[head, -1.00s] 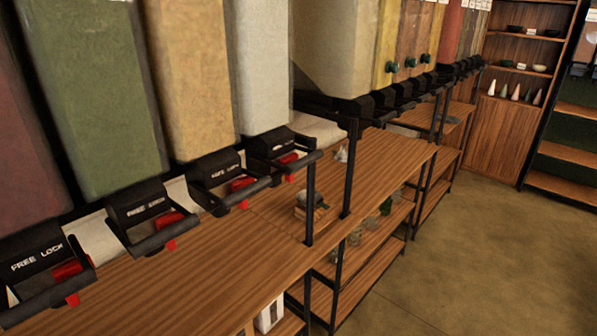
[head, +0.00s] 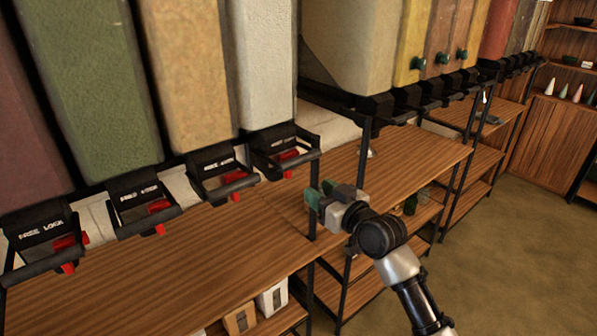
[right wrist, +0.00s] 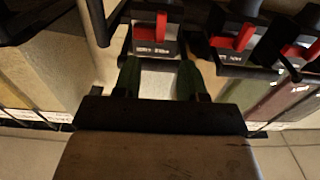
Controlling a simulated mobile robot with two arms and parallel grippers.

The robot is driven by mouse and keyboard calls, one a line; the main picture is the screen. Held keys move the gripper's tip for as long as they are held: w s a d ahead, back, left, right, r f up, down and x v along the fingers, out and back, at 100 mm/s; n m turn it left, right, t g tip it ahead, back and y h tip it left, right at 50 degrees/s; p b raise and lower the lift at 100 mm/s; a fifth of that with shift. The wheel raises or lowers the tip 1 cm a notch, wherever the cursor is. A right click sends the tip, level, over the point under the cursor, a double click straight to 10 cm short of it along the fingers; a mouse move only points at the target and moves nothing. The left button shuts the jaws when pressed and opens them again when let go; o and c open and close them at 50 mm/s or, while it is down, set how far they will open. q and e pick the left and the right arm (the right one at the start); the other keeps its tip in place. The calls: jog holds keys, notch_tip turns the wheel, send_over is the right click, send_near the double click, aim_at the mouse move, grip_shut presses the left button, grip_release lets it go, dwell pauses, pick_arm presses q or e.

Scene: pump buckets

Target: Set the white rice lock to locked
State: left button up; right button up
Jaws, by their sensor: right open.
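The white dispenser (head: 265,65) hangs at the right end of the near row in the head view. Its black lock unit (head: 275,145) carries a red lever (head: 289,156) behind a black bar. In the right wrist view the picture is upside down, and a lock with a red lever (right wrist: 161,24) lies just beyond my fingertips. My right gripper (head: 320,195) is open and empty, with green fingertips, below and right of the white dispenser's lock in the head view. Its two fingers show apart in the right wrist view (right wrist: 159,75). My left gripper is out of view.
Neighbouring tan (head: 185,70) and green (head: 85,85) dispensers have similar locks with red levers. A black shelf post (head: 313,190) stands close to my right gripper. The wooden counter (head: 200,240) below is mostly clear. Open floor (head: 480,230) lies at the right.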

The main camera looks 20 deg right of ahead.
aim_at(290, 172)
jog(key=p+x, duration=0.2)
jog(key=x, duration=0.7)
jog(key=shift+w+a+f, duration=0.1)
jog(key=shift+w+a, duration=0.2)
jog(key=shift+w, duration=0.2)
jog(key=shift+c, duration=0.4)
grip_shut()
jog(key=shift+d, duration=0.1)
